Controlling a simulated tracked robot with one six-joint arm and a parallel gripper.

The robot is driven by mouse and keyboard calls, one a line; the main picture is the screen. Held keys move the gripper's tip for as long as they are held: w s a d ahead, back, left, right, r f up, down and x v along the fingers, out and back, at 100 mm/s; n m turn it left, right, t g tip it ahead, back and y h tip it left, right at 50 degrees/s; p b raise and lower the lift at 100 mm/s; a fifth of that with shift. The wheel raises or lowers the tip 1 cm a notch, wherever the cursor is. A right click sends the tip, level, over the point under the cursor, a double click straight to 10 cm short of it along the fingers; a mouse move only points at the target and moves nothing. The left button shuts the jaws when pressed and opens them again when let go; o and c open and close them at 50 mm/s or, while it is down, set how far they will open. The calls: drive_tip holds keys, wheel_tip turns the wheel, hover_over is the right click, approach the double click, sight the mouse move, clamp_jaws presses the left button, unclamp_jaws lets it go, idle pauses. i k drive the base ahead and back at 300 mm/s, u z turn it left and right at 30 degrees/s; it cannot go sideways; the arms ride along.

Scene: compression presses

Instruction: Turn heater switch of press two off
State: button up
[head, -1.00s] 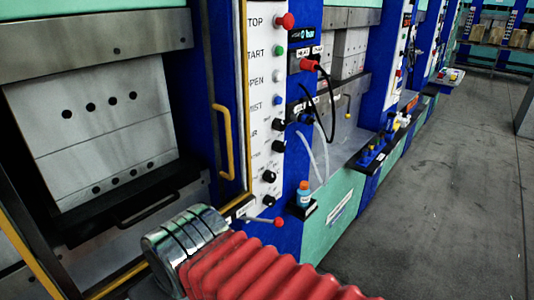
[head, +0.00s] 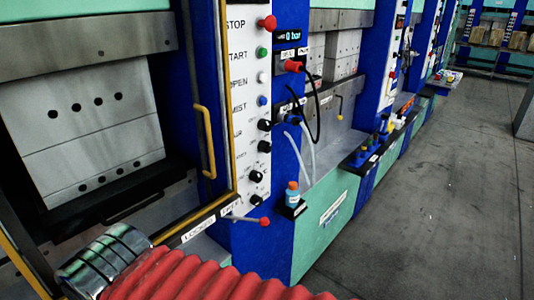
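A press with a white control panel (head: 248,120) stands at the left. The panel carries a red STOP button (head: 267,23), a green START button (head: 262,53), a white button (head: 262,77) and a blue button (head: 262,101). Below are several black rotary knobs, among them an upper one (head: 264,125) and one lower down (head: 256,176). The lower labels are too small to read, so I cannot tell which knob is the heater switch, nor which press is number two. My gripper is not in view.
A yellow handle (head: 206,140) is on the press door. A lever with a red ball (head: 265,222) sticks out below the panel. A small bottle (head: 292,195) stands on a ledge to its right. More presses line the aisle. The grey floor (head: 440,200) at right is clear.

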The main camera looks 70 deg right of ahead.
sight(266, 148)
drive_tip(key=u, duration=0.05)
drive_tip(key=k, duration=1.3)
drive_tip(key=z, duration=0.6)
drive_tip(key=i, duration=1)
drive_tip(key=z, duration=0.1)
